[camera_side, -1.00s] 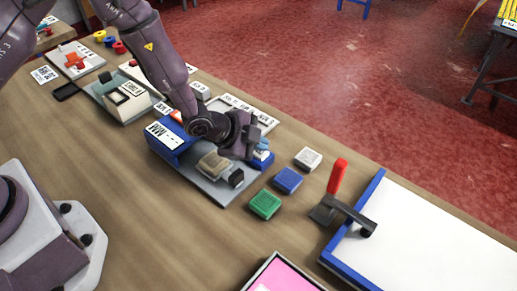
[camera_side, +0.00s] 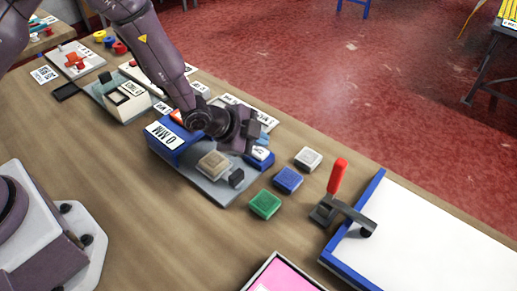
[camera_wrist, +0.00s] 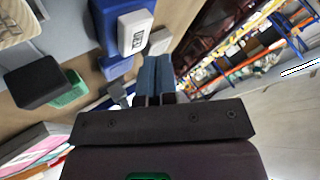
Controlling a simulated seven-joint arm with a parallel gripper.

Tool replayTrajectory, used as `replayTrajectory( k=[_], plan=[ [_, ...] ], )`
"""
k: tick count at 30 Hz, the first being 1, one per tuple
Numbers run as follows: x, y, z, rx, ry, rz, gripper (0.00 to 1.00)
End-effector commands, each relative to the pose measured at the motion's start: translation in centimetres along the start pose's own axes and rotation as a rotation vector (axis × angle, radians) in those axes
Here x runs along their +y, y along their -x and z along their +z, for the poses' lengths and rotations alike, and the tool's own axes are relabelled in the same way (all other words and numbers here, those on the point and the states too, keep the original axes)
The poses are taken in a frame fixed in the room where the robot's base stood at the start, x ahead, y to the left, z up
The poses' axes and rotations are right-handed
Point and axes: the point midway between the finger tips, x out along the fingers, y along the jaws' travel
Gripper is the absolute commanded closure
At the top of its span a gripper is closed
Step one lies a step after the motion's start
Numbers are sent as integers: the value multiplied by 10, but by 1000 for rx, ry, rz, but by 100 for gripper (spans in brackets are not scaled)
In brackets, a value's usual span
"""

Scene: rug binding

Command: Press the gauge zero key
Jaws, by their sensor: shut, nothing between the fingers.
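The gauge is a grey plate (camera_side: 205,187) with a blue display box (camera_side: 172,140) at its left end, whose label reads "0 MM". A beige woven block (camera_side: 213,164) and a small black block (camera_side: 237,177) sit on the plate. A white labelled key (camera_side: 260,153) sits on a blue housing at the plate's far right; it also shows in the wrist view (camera_wrist: 135,33). My gripper (camera_side: 263,141) is shut and empty, just above the key in the side view. In the wrist view its blue fingertips (camera_wrist: 153,62) appear beside the key, apparently not touching.
White, blue (camera_side: 288,180) and green (camera_side: 265,204) blocks lie right of the gauge. A red-handled clamp (camera_side: 337,180) stands at a blue-edged white board (camera_side: 440,240). A pink tray (camera_side: 285,275) is at the front. Bare table lies left of the tray.

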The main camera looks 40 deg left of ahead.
Motion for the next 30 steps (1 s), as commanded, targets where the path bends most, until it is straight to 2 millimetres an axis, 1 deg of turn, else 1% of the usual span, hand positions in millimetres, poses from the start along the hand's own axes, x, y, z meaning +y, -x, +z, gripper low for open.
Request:
replayTrajectory(
  k=[8,21,30],
  plan=[
    [-2,2,-2,1,1,-1,100],
    [-23,31,-23,1,1,-1,100],
    [-26,35,-25,0,1,0,100]
  ],
)
